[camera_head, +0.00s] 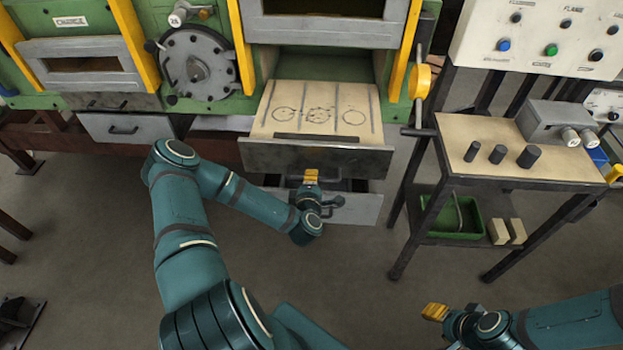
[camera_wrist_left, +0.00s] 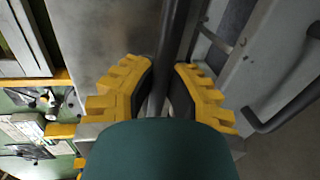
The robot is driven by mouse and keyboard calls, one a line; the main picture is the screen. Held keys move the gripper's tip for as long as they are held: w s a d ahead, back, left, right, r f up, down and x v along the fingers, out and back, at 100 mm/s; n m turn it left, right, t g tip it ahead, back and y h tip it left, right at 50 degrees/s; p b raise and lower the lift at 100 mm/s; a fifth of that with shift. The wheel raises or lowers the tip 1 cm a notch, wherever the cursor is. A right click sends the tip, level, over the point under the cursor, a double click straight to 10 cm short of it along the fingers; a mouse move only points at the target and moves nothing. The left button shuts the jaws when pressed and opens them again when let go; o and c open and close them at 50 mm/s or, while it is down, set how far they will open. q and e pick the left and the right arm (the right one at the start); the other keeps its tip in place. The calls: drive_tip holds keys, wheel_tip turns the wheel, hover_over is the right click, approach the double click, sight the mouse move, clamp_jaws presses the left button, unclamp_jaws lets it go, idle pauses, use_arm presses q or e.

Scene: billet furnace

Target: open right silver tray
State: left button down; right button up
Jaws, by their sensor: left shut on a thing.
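The right silver tray (camera_head: 357,208) is the light grey drawer low on the furnace's right side, with a dark gap above its front. Its dark handle (camera_wrist_left: 285,112) shows free at the right of the left wrist view. Above it, a drawer with a beige top and a dark grey front (camera_head: 345,160) stands pulled out. My left gripper (camera_head: 311,176) is just below that front; in the left wrist view its yellow fingers (camera_wrist_left: 163,92) are shut on a dark bar, apparently the upper drawer's handle (camera_wrist_left: 170,50). My right gripper (camera_head: 435,312) is low at right, away from the furnace; its jaw opening is unclear.
A left silver drawer (camera_head: 125,127) sits closed under the furnace. At right, a table (camera_head: 465,165) holds dark cylinders (camera_head: 498,153) and a grey box (camera_head: 555,122); its lower shelf holds a green bin (camera_head: 455,217). The floor between the furnace and table is clear.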

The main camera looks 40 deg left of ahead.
use_arm(q)
drive_tip(key=shift+s+d, duration=0.15)
drive_tip(key=shift+s, duration=0.1)
drive_tip(key=c, duration=0.9)
unclamp_jaws()
drive_tip(key=shift+c, duration=0.2)
drive_tip(key=v, duration=1.2)
drive_tip(key=shift+f, duration=0.1)
